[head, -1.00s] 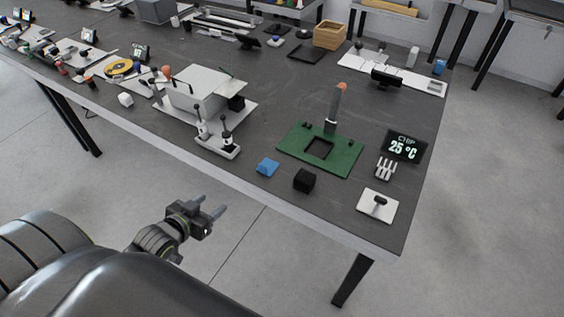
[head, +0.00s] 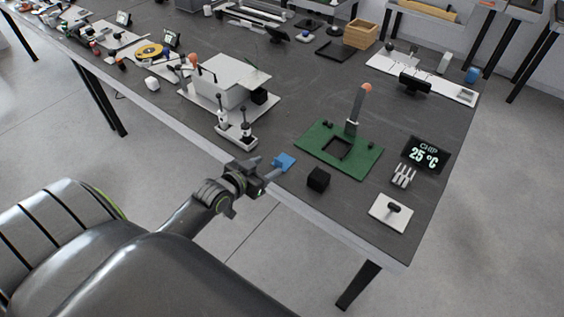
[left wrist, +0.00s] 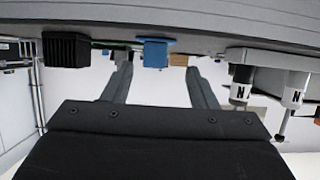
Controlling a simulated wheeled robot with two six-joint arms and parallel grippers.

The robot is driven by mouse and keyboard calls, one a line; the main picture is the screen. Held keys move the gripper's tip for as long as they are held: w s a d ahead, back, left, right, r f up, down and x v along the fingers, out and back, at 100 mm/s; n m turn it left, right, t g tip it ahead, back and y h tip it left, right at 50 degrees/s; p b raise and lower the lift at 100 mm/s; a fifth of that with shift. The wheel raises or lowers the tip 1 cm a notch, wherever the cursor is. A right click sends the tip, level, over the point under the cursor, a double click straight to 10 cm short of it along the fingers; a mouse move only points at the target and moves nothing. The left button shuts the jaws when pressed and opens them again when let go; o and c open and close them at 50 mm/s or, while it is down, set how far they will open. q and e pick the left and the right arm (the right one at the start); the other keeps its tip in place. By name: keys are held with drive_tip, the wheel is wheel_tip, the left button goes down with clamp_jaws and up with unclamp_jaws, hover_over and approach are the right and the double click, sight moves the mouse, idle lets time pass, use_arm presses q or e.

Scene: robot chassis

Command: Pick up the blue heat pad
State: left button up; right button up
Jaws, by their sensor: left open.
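The blue heat pad (head: 284,162) is a small blue block on the dark table, near its front edge. In the left wrist view, which appears upside down, the blue heat pad (left wrist: 155,53) shows beyond and between the fingers. My left gripper (head: 272,170) is at the table's front edge, just in front of the pad. Its two fingers (left wrist: 160,82) are apart with nothing between them. Whether a fingertip touches the pad cannot be told. My right gripper is not in view.
A black cube (head: 318,179) sits right of the pad, and a green board (head: 360,160) with a square cutout lies behind. A white stand (head: 238,138) with two upright pieces is to the left. A 25 °C display (head: 426,155) stands at right.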

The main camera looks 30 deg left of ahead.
sight(278, 163)
use_arm(q)
drive_tip(key=shift+d+x, duration=0.15)
drive_tip(key=shift+x, duration=1.4)
drive_tip(key=shift+d+x, duration=0.2)
drive_tip(key=shift+x, duration=1.35)
drive_tip(key=shift+s, duration=0.1)
drive_tip(key=shift+c, duration=0.2)
drive_tip(key=c, duration=0.6)
drive_tip(key=shift+o, duration=0.2)
wheel_tip(278, 163, up, 10)
drive_tip(key=shift+p, duration=0.7)
